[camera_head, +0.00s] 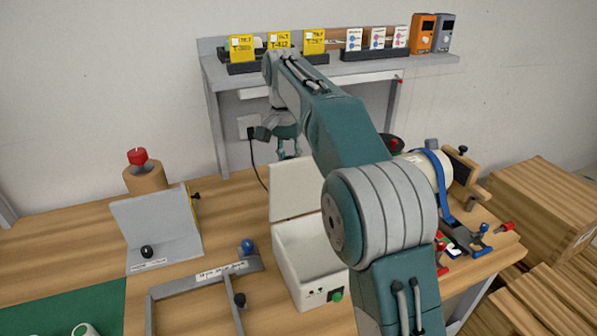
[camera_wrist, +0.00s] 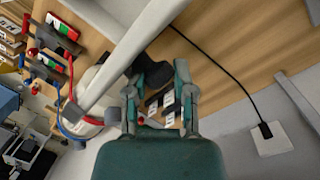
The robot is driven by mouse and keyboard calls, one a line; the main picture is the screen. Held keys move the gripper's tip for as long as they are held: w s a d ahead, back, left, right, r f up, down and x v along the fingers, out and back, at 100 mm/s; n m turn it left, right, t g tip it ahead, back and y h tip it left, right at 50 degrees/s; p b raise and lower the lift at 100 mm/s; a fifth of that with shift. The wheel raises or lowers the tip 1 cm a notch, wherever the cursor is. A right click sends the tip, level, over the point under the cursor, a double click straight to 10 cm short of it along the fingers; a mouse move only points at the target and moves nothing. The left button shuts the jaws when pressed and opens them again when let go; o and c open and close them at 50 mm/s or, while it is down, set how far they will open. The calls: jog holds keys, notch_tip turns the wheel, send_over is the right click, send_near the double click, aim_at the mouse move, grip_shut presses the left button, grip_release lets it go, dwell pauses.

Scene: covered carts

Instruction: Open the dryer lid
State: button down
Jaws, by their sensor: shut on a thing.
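The dryer (camera_head: 308,262) is a white box on the wooden table, with a green button on its front. Its lid (camera_head: 297,188) stands raised, nearly upright, at the back of the box, so the inside shows. My gripper (camera_head: 288,153) is at the lid's top edge, behind my arm in the head view. In the wrist view the lid is a pale diagonal bar (camera_wrist: 122,62). My gripper (camera_wrist: 157,78) is shut on a dark part by the lid's edge; the exact contact is partly hidden.
A grey shelf (camera_head: 222,72) with yellow-labelled bins stands behind. A black cable (camera_head: 258,168) runs from a wall socket. A grey angled stand (camera_head: 152,222) and a grey frame (camera_head: 195,282) are left of the dryer. A white cylinder with a blue strap (camera_head: 430,165) is right.

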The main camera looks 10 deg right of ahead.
jog(key=w+a+f, duration=0.1)
jog(key=w+a, duration=0.1)
jog(key=w, duration=0.4)
jog(key=shift+f, duration=0.25)
jog(key=shift+w+a, duration=0.1)
jog(key=shift+a, duration=0.05)
dwell(0.5)
jog(key=shift+c, duration=2.1)
grip_release()
jog(key=shift+w+a, duration=0.1)
jog(key=shift+a, duration=0.15)
